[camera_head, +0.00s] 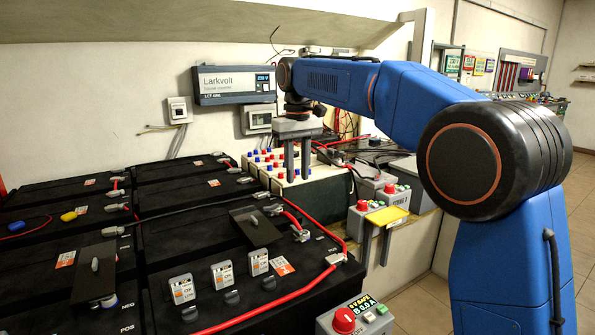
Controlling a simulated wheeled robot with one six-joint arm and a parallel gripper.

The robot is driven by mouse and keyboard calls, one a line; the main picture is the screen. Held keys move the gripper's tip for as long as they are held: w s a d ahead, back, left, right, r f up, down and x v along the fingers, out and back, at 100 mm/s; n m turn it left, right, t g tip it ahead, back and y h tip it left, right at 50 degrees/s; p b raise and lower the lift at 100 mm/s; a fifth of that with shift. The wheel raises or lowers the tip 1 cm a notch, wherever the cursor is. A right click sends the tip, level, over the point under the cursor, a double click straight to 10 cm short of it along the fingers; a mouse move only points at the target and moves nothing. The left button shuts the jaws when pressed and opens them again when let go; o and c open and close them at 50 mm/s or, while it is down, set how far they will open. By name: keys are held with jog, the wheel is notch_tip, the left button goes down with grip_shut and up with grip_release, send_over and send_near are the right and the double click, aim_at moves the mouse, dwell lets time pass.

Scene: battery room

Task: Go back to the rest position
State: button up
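My blue arm reaches from the right side of the picture toward the back wall. My gripper (297,178) points down at the end of it, over the pale terminal box with red and blue knobs (262,168). Its two grey fingers stand apart with a visible gap between them, and I see nothing held. The fingertips overlap the front of the box in this view; I cannot tell whether they touch it.
Black batteries (185,205) with red cables fill the left. Grey boxes with red buttons (364,207) and a yellow plate (387,216) stand right of centre. A Larkvolt unit (234,86) hangs on the wall. Tiled floor (420,305) shows at lower right.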

jog(key=shift+d, duration=0.1)
jog(key=s+d+f+m+t, duration=0.2)
jog(key=s+d+m, duration=0.1)
jog(key=s+d, duration=1.6)
jog(key=s+d+f+m+t, duration=0.1)
jog(key=s+d+f, duration=0.5)
jog(key=s+f, duration=0.2)
jog(key=s+d+f+m+t, duration=0.1)
jog(key=s+d+f+m, duration=0.1)
jog(key=s+d+f, duration=0.5)
jog(key=s+f, duration=0.2)
jog(key=s, duration=0.2)
jog(key=shift+s+d+f+m+t, duration=0.25)
jog(key=shift+s+f+m+t, duration=0.05)
jog(key=shift+s+t, duration=0.1)
jog(key=shift+w, duration=0.1)
